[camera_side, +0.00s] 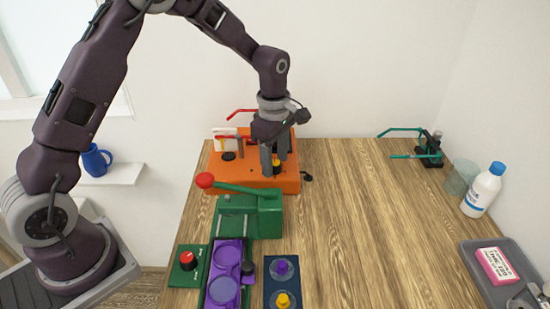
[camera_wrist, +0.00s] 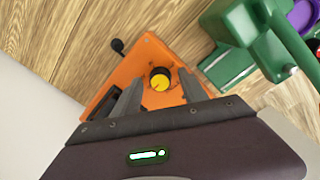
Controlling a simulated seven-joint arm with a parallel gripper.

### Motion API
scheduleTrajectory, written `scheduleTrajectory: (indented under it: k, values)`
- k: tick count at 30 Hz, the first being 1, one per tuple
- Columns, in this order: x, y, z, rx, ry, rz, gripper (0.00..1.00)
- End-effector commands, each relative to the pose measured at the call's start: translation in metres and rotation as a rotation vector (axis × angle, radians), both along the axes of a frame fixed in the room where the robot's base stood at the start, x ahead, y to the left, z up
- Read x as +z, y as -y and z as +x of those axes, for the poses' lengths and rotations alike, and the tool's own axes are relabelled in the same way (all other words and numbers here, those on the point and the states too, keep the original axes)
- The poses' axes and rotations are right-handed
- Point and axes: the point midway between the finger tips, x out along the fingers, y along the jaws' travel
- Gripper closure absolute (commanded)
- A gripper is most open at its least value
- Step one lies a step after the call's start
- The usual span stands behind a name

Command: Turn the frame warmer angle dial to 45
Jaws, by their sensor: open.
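The frame warmer looks to be the orange device (camera_side: 287,183) at the back of the table; it also shows in the wrist view (camera_wrist: 146,52). Its dial appears to be the round black knob with a yellow top (camera_wrist: 160,83), which in the side view is mostly hidden by my fingers. I cannot read any scale or angle. My gripper (camera_side: 275,167) points down over the orange device. In the wrist view my gripper (camera_wrist: 159,90) is open, one finger on each side of the knob. I cannot tell whether the fingers touch it.
A green press (camera_side: 262,216) with a red-knobbed lever (camera_side: 205,180) stands close in front. A white bottle (camera_side: 483,190) and grey tray (camera_side: 478,264) are right. The middle right table is clear.

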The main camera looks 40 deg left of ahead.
Motion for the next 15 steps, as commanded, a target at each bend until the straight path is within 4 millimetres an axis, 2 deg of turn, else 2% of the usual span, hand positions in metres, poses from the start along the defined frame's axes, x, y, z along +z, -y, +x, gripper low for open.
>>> scheduleTrajectory:
  k: [1,9,15]
  values:
    - [0.0001,0.0,0.0,0.0,0.0,0.0,0.49]
    - [0.0004,0.0,-0.0001,0.0,0.0,0.0,1.0]
    - [0.0006,0.0,-0.0001,-0.007,0.0,0.0,1.0]
